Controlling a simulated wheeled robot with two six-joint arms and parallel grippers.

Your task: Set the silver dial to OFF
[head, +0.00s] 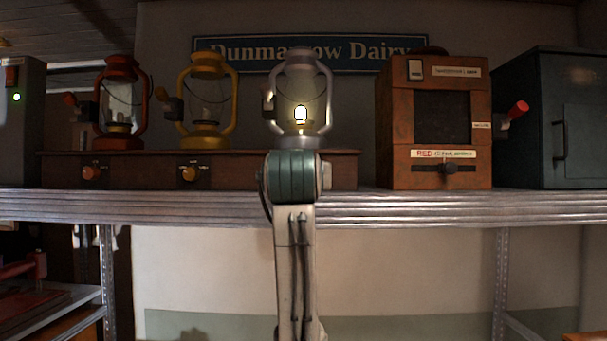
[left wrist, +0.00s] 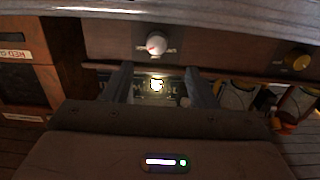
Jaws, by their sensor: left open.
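The silver dial (left wrist: 157,43) is on the front of the brown wooden base, with a reddish mark on its face and a small label behind it. The label is too small to read. In the head view my arm hides the dial. Above it stands the silver lantern (head: 301,95), which is lit. My left gripper (left wrist: 158,68) is open and empty in the left wrist view, which is upside down. The dial shows past its fingertips, apart from them and roughly centred between them. My right gripper is not in view.
An orange dial (head: 90,173) and a yellow dial (head: 189,174) sit left on the base, below the red lantern (head: 120,100) and yellow lantern (head: 206,100). A wooden box (head: 400,120) with a slider stands right on the metal shelf (head: 420,207), beside a dark cabinet (head: 590,120).

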